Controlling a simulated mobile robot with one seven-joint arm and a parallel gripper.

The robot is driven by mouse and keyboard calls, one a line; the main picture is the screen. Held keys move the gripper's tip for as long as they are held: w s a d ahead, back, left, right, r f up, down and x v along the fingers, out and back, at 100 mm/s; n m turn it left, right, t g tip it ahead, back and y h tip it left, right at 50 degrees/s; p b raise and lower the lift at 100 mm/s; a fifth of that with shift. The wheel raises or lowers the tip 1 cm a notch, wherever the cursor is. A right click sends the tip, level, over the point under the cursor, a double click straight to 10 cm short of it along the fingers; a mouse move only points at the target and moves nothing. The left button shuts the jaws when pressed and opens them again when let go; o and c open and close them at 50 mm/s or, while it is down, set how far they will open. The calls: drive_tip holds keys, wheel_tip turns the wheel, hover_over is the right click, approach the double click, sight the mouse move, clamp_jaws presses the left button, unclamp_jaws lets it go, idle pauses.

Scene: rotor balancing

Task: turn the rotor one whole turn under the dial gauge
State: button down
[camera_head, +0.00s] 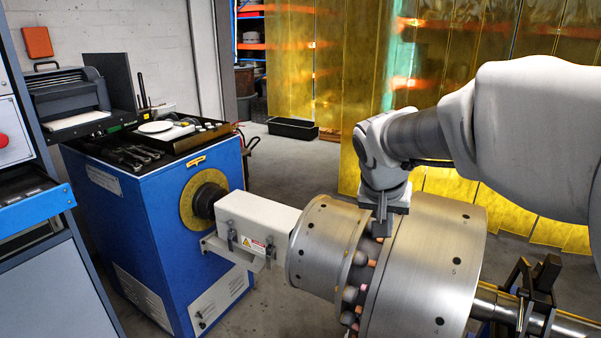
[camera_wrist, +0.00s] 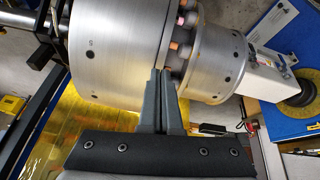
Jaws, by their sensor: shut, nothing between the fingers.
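The rotor (camera_head: 422,275) is a large silver drum with small dark numbered holes, joined to a smaller silver drum (camera_head: 325,240). Several copper-coloured and grey round-ended studs (camera_head: 373,245) sit in the gap between them. The rotor also fills the upper part of the wrist view (camera_wrist: 115,50). My gripper (camera_head: 381,230) points down from above into this gap. In the wrist view its two grey fingers (camera_wrist: 161,75) are shut together with nothing between them, their tips beside the studs. I cannot tell whether they touch. I cannot make out a dial gauge in either view.
A blue drive cabinet (camera_head: 130,215) with a yellow ring (camera_head: 188,208) stands left, a white guard box (camera_head: 250,222) between it and the rotor. The shaft (camera_head: 490,303) rests on a black support (camera_head: 537,285) at right. Yellow curtains (camera_head: 315,70) hang behind. Floor is open behind the guard.

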drive_tip(key=w+d+f+m+p, duration=0.1)
drive_tip(key=w+d+m+p, duration=0.1)
drive_tip(key=w+p, duration=0.45)
drive_tip(key=w+d+f+m+p, duration=0.1)
drive_tip(key=w+d+m+p, duration=0.15)
drive_tip(key=w, duration=0.75)
drive_tip(key=shift+g, duration=0.3)
drive_tip(key=x, duration=1)
drive_tip(key=shift+w+r, duration=0.1)
drive_tip(key=shift+w, duration=0.05)
drive_tip(key=shift+a+b, duration=0.15)
drive_tip(key=shift+b, duration=0.25)
drive_tip(key=shift+h+b, duration=0.3)
drive_tip(key=shift+s+a+b, duration=0.15)
drive_tip(key=shift+s+b, duration=0.2)
drive_tip(key=shift+b, duration=0.05)
drive_tip(key=shift+a, duration=0.1)
